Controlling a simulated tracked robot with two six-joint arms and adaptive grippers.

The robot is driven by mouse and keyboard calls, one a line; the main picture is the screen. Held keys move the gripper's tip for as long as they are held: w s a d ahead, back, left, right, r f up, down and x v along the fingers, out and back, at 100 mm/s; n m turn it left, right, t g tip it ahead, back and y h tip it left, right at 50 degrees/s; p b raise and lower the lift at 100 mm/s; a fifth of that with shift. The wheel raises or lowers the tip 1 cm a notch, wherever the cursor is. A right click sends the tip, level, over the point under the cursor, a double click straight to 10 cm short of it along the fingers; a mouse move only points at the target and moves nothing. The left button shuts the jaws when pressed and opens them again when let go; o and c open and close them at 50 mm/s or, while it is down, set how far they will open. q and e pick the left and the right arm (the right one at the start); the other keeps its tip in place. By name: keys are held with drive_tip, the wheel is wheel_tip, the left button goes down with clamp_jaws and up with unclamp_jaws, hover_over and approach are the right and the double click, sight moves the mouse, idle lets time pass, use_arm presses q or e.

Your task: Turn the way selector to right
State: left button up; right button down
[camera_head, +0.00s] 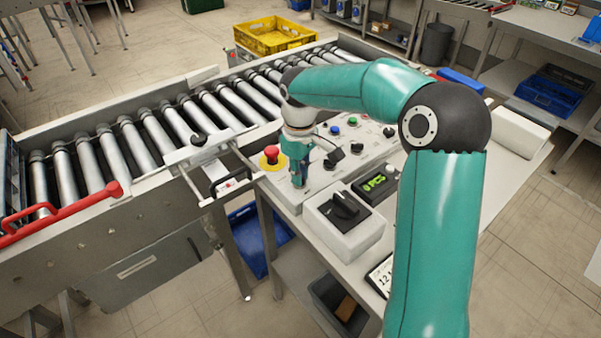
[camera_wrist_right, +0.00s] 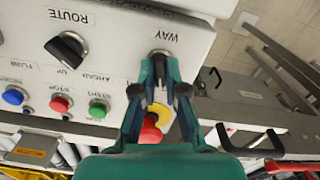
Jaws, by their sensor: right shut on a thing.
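The way selector (camera_wrist_right: 160,55) is on the pale control panel (camera_wrist_right: 115,45), under the upside-down label WAY in the right wrist view. My right gripper (camera_wrist_right: 159,70) is shut on the way selector, with one finger on each side of it. The fingers cover most of the knob, so its pointing direction cannot be read. In the head view my right gripper (camera_head: 298,180) points down at the near left part of the panel and hides the selector. My left gripper is not in view.
A red emergency stop on a yellow base (camera_head: 271,158) is close beside the gripper. The ROUTE selector (camera_wrist_right: 66,50) and several coloured buttons (camera_wrist_right: 60,104) share the panel. A white box with a black switch (camera_head: 344,213) stands nearer. The roller conveyor (camera_head: 150,135) runs behind.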

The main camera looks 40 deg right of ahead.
drive_tip(key=m, duration=0.6)
drive_tip(key=shift+m+b, duration=0.3)
drive_tip(key=m, duration=0.5)
drive_tip(key=shift+r, duration=0.1)
drive_tip(key=shift+m, duration=0.3)
drive_tip(key=c, duration=1.2)
unclamp_jaws()
wheel_tip(320, 180, up, 12)
drive_tip(key=shift+f, duration=0.1)
